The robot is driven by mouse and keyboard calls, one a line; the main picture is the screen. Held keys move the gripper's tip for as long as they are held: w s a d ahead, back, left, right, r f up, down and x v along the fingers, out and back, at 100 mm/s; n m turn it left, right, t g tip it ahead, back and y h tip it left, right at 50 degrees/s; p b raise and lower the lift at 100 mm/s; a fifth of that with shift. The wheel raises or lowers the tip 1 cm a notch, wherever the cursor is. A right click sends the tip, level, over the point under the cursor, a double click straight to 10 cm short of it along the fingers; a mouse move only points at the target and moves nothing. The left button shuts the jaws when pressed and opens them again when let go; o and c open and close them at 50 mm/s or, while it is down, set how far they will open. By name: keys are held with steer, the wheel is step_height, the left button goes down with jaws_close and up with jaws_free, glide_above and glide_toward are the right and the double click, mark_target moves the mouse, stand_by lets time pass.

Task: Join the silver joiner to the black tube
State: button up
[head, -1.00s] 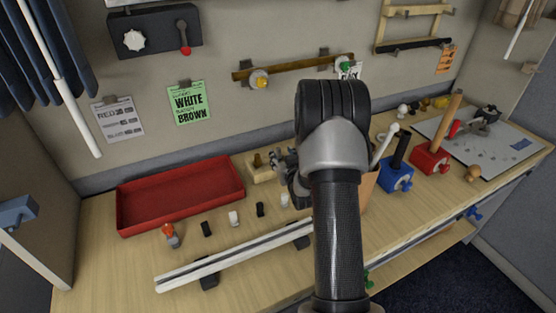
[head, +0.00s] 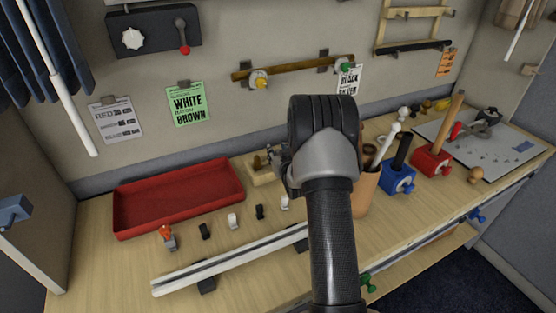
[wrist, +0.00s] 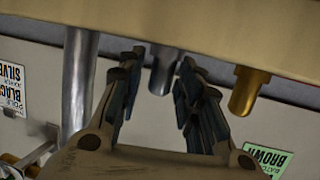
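The silver joiner (wrist: 161,72) is a short grey cylinder in the wrist view, jutting from the pale wooden block (wrist: 180,30). My gripper (wrist: 158,75) is open, its two dark fingers on either side of the silver joiner with a gap showing; I cannot see contact. A brass joiner (wrist: 246,92) sits beside it, outside the fingers. In the head view my arm hides most of my gripper and part of the wooden block (head: 262,176). A black tube (head: 402,150) stands upright in the blue clamp block (head: 398,180), right of my arm.
A red tray (head: 180,200) lies left. A pale rail (head: 230,262) and several small black and white pieces lie in front. A brown cup (head: 366,192) with rods stands by my arm. A red clamp block (head: 430,162) stands further right. A larger grey post (wrist: 78,85) is beside my gripper.

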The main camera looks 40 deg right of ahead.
jaws_close()
steer(key=shift+s, duration=0.1)
